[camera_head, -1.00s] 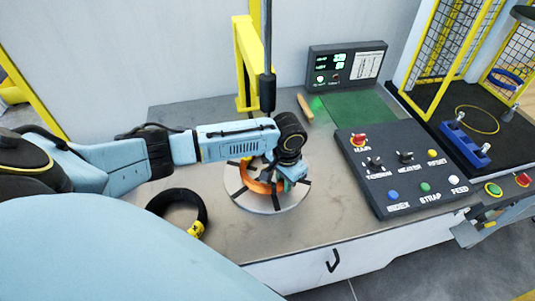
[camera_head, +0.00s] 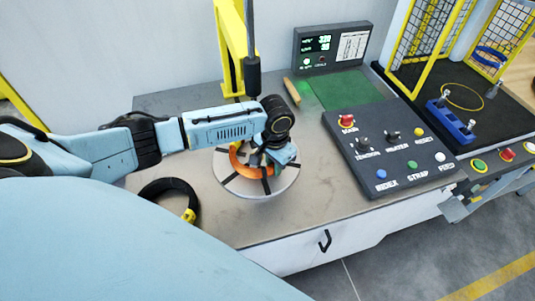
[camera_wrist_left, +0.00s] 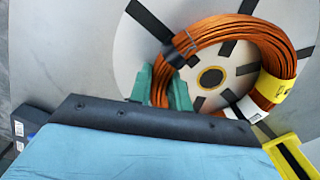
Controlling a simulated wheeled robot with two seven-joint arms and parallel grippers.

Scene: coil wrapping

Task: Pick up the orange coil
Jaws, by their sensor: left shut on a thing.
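The orange coil (camera_head: 239,160) lies on a round grey turntable with black radial bars (camera_head: 229,184), partly hidden by my left arm in the head view. My left gripper (camera_head: 270,163) reaches down over the coil from the left. In the left wrist view the coil (camera_wrist_left: 221,31) is a ring of copper-orange strands with a yellow label and a white band. The green fingers of my left gripper (camera_wrist_left: 169,76) are shut on the coil's near-left side, by a dark tie. My right gripper is not in view.
A black coil with a yellow tag (camera_head: 168,187) lies left of the turntable. A yellow post (camera_head: 232,50) stands behind it. A dark control panel with knobs and buttons (camera_head: 390,147) is to the right, and a display (camera_head: 332,47) stands behind a green mat (camera_head: 345,88).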

